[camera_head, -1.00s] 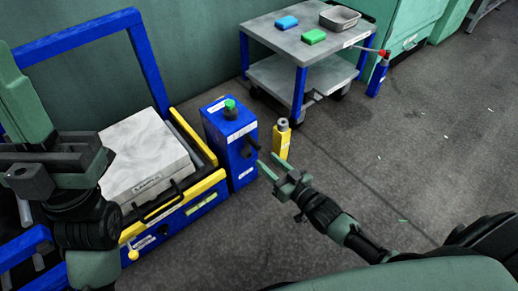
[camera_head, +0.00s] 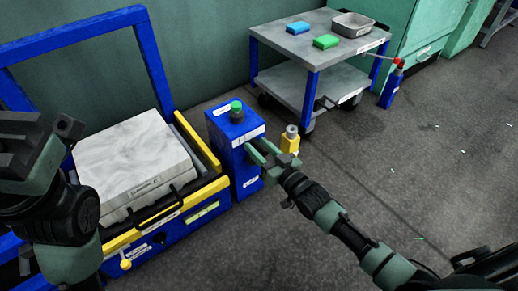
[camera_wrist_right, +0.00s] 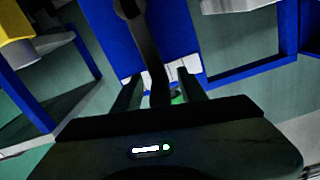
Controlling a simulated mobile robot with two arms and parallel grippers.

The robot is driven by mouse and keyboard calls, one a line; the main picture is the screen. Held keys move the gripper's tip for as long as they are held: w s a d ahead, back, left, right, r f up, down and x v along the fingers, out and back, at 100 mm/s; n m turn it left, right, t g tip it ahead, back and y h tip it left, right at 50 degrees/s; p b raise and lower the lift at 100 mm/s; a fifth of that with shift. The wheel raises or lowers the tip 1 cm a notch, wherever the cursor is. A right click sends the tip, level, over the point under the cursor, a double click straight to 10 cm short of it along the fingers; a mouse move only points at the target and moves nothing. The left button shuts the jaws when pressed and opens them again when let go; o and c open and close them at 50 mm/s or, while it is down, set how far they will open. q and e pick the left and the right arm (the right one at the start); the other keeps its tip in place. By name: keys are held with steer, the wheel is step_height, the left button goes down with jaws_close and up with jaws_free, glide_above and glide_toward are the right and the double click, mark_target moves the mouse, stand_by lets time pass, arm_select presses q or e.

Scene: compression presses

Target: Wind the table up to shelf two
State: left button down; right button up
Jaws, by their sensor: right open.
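A blue box (camera_head: 236,148) with a green knob (camera_head: 236,107) on top stands on the floor beside a blue-and-yellow framed machine (camera_head: 206,190). A pale slab (camera_head: 135,155) lies flat and low in that machine. My right gripper (camera_head: 257,149) is open at the box's right side and covers most of its black crank. In the right wrist view, the crank (camera_wrist_right: 147,45) reaches down between the open fingers (camera_wrist_right: 158,92); I cannot tell whether they touch it. My left gripper (camera_head: 40,125) is at the left edge, its jaws unclear.
A yellow post (camera_head: 290,145) stands close beside my right gripper. Behind is a grey two-level cart (camera_head: 300,42) with a blue block (camera_head: 299,27), a green block (camera_head: 326,41) and a grey tray (camera_head: 353,24).

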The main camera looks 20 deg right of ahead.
jaws_close()
stand_by(1.4)
